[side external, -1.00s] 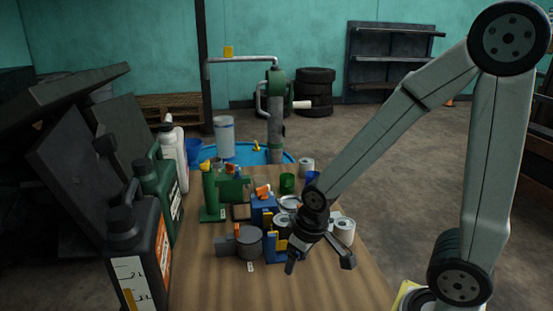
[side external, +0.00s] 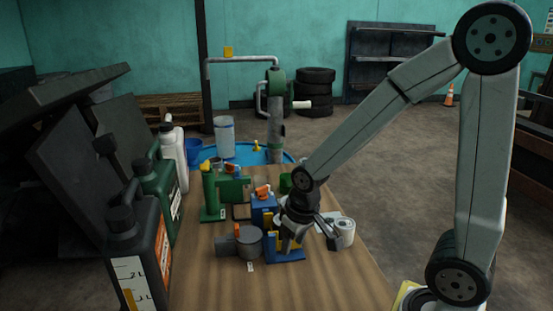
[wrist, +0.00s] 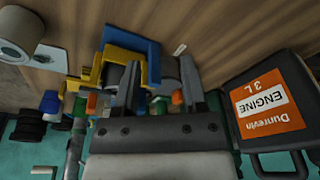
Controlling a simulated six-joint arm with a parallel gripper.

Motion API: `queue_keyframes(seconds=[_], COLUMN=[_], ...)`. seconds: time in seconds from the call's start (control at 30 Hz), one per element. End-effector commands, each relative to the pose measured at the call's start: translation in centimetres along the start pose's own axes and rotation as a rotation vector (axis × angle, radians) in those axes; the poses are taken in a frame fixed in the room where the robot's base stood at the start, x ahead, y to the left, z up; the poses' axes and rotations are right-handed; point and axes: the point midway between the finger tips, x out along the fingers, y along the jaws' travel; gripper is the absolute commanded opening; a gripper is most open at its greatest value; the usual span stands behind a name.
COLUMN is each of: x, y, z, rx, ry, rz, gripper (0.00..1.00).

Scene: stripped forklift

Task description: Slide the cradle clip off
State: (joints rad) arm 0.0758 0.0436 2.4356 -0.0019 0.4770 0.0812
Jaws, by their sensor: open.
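A blue cradle (side external: 286,256) stands on the wooden table, with yellow parts (side external: 270,238) on it that look like the cradle clip; I cannot tell which exactly is the clip. In the wrist view the blue cradle (wrist: 140,38) and the yellow piece (wrist: 122,57) show upper left of the jaws. My gripper (side external: 309,240) is open at the cradle, and its arm end hides much of it in the side view. In the wrist view my gripper (wrist: 161,76) is empty between its fingers; the left finger overlaps the yellow piece, and contact cannot be told.
A grey round device (side external: 248,243) with an orange tab stands just left of the cradle. A blue block with an orange top (side external: 262,208) and a green stand (side external: 211,195) are behind. A white roll (side external: 344,231) stands to the right. Large bottles (side external: 140,252) line the left edge; the table's front is clear.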

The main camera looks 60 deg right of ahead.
Motion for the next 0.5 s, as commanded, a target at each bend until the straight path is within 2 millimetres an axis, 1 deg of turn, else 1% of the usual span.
queue_keyframes(seconds=[0.03,0.1,0.17,0.3,0.4,0.5], x=[-0.3,-0.9,-1.4,-2.9,-4.0,-4.8], y=[0.8,2.0,3.2,6.2,8.2,9.8], z=[-1.1,-2.5,-3.8,-6.3,-7.6,-8.5], rx=[0.051,0.127,0.197,0.362,0.466,0.546], ry=[-0.011,-0.032,-0.052,-0.099,-0.128,-0.152], rz=[0.007,0.016,0.025,0.045,0.059,0.069], gripper=[0.54,0.54,0.54,0.54,0.54,0.54])
